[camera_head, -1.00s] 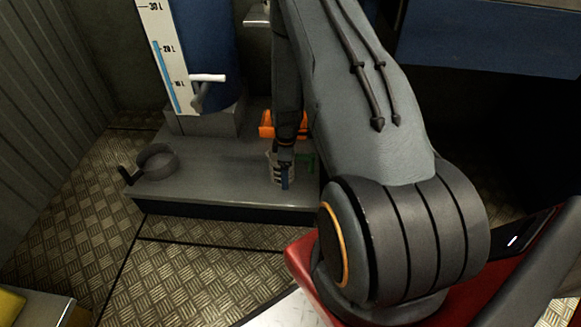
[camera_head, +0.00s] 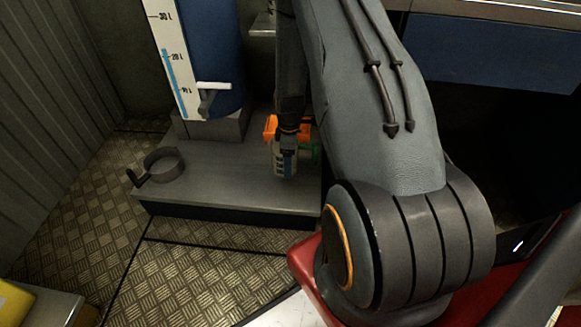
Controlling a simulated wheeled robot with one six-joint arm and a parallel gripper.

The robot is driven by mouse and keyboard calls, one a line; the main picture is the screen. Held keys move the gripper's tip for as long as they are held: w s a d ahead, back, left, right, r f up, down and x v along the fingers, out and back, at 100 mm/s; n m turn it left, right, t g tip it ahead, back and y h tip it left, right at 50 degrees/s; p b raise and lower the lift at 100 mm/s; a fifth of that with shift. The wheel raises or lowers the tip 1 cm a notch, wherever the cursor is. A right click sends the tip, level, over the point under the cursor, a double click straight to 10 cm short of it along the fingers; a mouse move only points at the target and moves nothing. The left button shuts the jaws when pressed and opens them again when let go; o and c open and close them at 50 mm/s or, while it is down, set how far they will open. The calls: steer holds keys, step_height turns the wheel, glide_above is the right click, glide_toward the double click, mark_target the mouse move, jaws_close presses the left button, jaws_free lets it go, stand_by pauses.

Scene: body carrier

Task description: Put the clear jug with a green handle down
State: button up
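The clear jug (camera_head: 279,160) stands upright at the right part of the low grey platform, with white and blue marks on its side. Its green handle (camera_head: 314,150) shows at its right, partly behind my arm. My gripper (camera_head: 288,150) points down at the jug, its fingers at or over the jug's upper part. The fingers are small and dark here, so I cannot tell whether they grip it. I also cannot tell whether the jug's base touches the platform (camera_head: 225,190).
A blue tank (camera_head: 215,60) with a level scale and white-handled tap (camera_head: 212,87) stands behind. The platform's middle is clear.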

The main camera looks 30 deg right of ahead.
step_height(320, 180, up, 2)
steer(key=s+a+r+m, duration=0.2)
steer(key=a+r+m, duration=0.3)
steer(key=a+r, duration=0.3)
steer(key=s+a+r+m, duration=0.1)
steer(key=a+r+m, duration=0.4)
steer(key=a, duration=0.6)
steer(key=s+r+p, duration=0.5)
steer(key=r+p, duration=0.8)
steer(key=p, duration=0.2)
steer(key=s+r+p, duration=0.5)
steer(key=r+p, duration=0.7)
steer(key=p, duration=0.3)
steer(key=shift+s+d+r, duration=0.2)
steer(key=shift+s+r, duration=0.1)
steer(key=shift+r, duration=0.05)
